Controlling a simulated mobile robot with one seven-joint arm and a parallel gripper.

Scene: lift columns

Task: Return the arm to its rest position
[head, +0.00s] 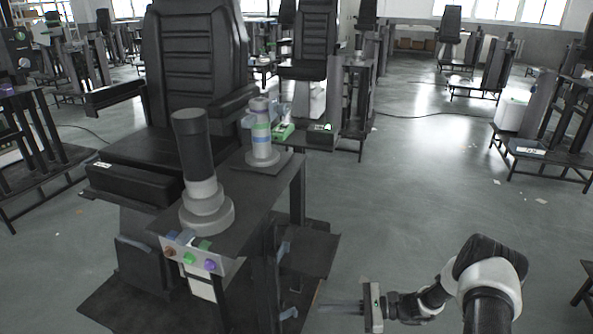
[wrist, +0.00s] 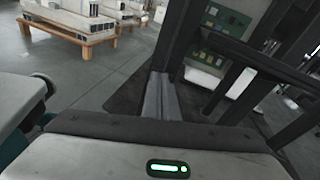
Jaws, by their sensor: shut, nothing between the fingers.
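My arm reaches in from the lower right of the head view, bent at a black and white joint. My gripper (head: 324,306) is low, near the bottom edge of the picture, and points left toward the base of the seat station. Its fingers look thin and blurred there. In the wrist view the two fingers of my gripper (wrist: 160,78) lie side by side, shut, with nothing between them. I cannot tell how near the fingertips are to the station's frame.
A black seat (head: 198,70) stands at left beside a console (head: 245,190) bearing a dark lever (head: 194,150) and coloured buttons (head: 188,257). The floor (head: 420,190) at centre right is open. A wooden pallet (wrist: 85,38) shows in the wrist view.

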